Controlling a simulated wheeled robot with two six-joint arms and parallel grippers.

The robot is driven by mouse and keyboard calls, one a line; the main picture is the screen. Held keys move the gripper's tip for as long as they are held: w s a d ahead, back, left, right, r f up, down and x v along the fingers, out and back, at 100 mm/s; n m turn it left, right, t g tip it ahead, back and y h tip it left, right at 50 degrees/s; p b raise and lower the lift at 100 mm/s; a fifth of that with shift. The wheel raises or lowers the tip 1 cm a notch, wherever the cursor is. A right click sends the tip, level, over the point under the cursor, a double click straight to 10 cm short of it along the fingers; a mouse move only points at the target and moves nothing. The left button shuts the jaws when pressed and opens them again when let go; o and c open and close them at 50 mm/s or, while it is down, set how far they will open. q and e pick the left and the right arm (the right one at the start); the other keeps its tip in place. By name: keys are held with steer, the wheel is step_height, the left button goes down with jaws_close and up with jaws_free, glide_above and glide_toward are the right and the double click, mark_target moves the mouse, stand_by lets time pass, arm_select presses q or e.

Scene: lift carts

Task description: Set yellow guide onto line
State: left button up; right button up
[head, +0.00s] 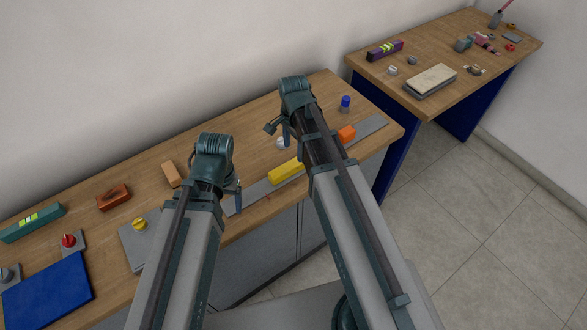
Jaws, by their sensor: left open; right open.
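The yellow guide (286,172) is a long yellow block on the grey strip (258,190) along the near edge of the wooden bench; my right arm hides its right end. An orange block (347,133) sits farther right on the same strip. My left gripper (235,198) is open, left of the yellow guide near the strip's left end, and partly hidden behind its own arm. My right gripper (277,129) is open, above the bench behind the yellow guide. I cannot make out a separate line mark.
A small white object (281,142) stands near my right gripper, and a blue knob (346,103) stands farther right. A second bench (440,55) stands right.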

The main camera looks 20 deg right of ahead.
mark_target(293, 163)
arm_select(q)
step_height(293, 163, down, 8)
steer(key=b, duration=0.7)
arm_select(e)
step_height(293, 163, down, 8)
steer(key=shift+f, duration=0.1)
jaws_close()
stand_by(0.6)
